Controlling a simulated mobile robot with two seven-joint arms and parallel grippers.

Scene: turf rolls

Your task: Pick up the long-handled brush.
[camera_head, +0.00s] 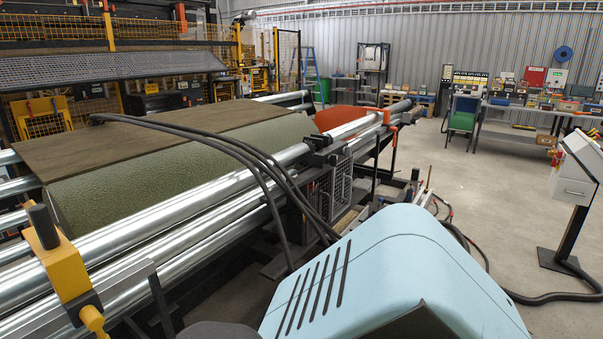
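I cannot make out a long-handled brush for certain in the head view. Neither of my grippers shows in this view, so I cannot see where they are relative to any object.
A machine with long steel rollers (190,213) and a green turf roll (180,165) fills the left. Black hoses (243,150) arch over it. Grey floor (480,190) between is mostly clear.

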